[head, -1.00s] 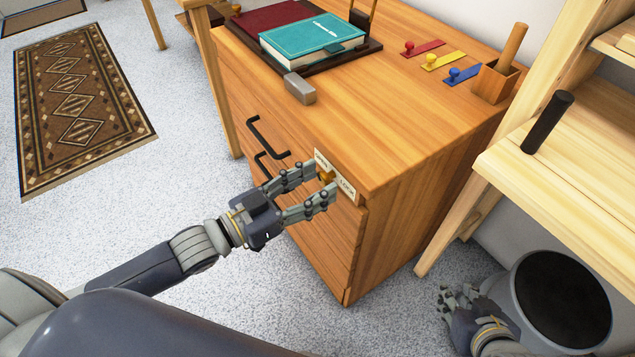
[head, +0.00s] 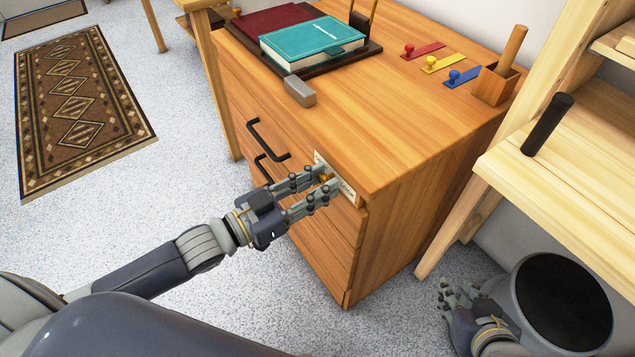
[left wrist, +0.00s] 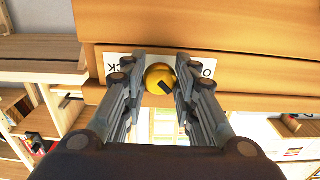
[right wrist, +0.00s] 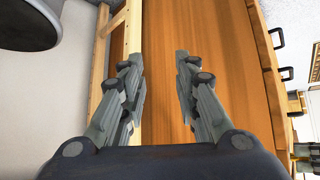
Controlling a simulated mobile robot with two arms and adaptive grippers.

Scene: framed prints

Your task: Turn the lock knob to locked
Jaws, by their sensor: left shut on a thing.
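The lock knob (left wrist: 158,79) is round and yellow with a dark mark, and sits on a pale lettered plate (left wrist: 117,63) on the cabinet's front. In the left wrist view its mark slants between the two fingers. My left gripper (left wrist: 160,66) is shut on the knob, one finger on each side. In the head view the left gripper (head: 330,180) covers most of the knob (head: 325,178) and part of the plate (head: 347,192). My right gripper (right wrist: 155,62) is open and empty. In the head view the right gripper (head: 452,290) hangs low beside a dark-topped bin.
The wooden cabinet (head: 400,150) has black drawer handles (head: 262,142) left of the knob. On top lie a teal book (head: 312,40), a grey block (head: 300,91), coloured sliders and a wooden holder (head: 493,85). A shelf stands right, above the bin (head: 525,320).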

